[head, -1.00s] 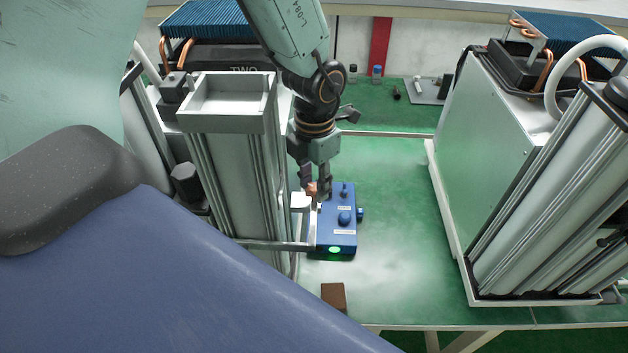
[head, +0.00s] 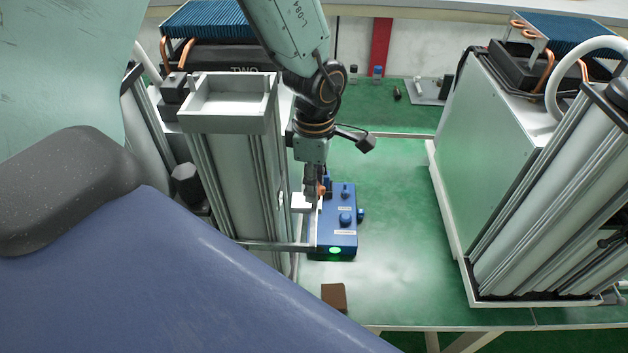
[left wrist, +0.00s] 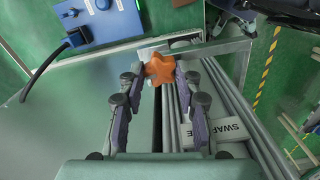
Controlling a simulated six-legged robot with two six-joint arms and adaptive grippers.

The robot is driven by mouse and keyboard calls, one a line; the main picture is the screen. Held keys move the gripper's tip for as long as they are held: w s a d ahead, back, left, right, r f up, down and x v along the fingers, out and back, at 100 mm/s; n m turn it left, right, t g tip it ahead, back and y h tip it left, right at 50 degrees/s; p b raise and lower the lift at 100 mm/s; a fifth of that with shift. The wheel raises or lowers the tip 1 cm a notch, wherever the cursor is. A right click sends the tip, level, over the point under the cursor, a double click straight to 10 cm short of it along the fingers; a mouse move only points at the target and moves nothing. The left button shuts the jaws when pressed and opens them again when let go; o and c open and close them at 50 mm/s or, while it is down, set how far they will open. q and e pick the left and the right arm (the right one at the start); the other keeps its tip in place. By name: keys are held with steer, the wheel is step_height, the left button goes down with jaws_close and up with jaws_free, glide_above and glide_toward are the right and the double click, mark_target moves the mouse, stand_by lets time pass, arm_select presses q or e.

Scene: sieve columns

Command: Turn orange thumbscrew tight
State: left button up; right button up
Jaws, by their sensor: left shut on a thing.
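The orange thumbscrew (left wrist: 160,67) is a star-shaped knob in the left wrist view, at the upper middle, between my left gripper's fingertips. In the head view only a small orange patch of it (head: 321,190) shows beside the fingers. My left gripper (left wrist: 160,82) is shut on the thumbscrew, with a finger on each side of it. In the head view my left gripper (head: 315,190) points down beside the left column, and its fingers hide most of the screw. My right gripper is in neither view.
A blue control box (head: 334,220) with knobs and a lit green light stands right beside the gripper. The left column (head: 230,150) with its tray top is close on the left. A brown block (head: 334,297) lies in front. Green table (head: 395,250) is clear to the right.

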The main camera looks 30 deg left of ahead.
arm_select(q)
steer(key=m, duration=0.5)
steer(key=shift+w+m, duration=0.1)
steer(key=shift+m, duration=0.2)
steer(key=m, duration=1.3)
steer(key=shift+m, duration=0.3)
steer(key=o, duration=1.2)
steer(key=shift+c, duration=0.2)
steer(key=shift+r, duration=0.1)
